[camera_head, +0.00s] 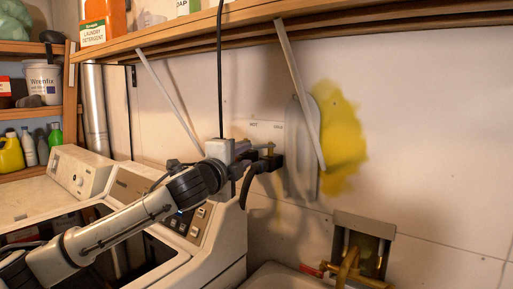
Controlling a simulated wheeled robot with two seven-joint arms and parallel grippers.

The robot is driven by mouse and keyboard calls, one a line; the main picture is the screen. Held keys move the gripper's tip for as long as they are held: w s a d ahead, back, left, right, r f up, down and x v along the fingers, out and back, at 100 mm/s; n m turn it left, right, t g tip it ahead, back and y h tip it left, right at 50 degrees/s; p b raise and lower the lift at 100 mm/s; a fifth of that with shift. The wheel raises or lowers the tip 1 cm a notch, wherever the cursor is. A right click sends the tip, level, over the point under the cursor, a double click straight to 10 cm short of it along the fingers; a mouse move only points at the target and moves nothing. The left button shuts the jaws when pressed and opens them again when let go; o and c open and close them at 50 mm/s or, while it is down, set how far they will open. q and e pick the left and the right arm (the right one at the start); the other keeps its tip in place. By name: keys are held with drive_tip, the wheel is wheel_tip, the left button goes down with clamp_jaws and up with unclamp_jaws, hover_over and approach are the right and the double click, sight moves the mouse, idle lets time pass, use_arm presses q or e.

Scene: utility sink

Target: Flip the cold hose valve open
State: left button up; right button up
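My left gripper (274,160) is at the back wall, just below the small HOT and COLD labels. Its dark fingers are beside a small brass-coloured fitting (269,150) under the COLD label (278,127), probably part of the cold hose valve. The gripper and wrist hide most of the valve, so I cannot tell its handle position or whether the fingers touch it. The finger gap is too small to make out. A dark hose (247,185) curves down beside the gripper. My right gripper is not in view.
A washing machine (207,240) stands below my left arm. A wooden shelf (180,38) with detergent runs overhead, with slanted braces below. A black cord (220,75) hangs down to the wall box. A brass faucet (348,268) with a red handle is at lower right over a sink.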

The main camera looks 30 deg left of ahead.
sight(257, 148)
use_arm(q)
drive_tip(key=w, duration=0.3)
drive_tip(key=w+a+p, duration=0.1)
drive_tip(key=w, duration=0.2)
drive_tip(key=w+p, duration=0.1)
drive_tip(key=w, duration=0.2)
drive_tip(key=shift+w+a, duration=0.15)
clamp_jaws()
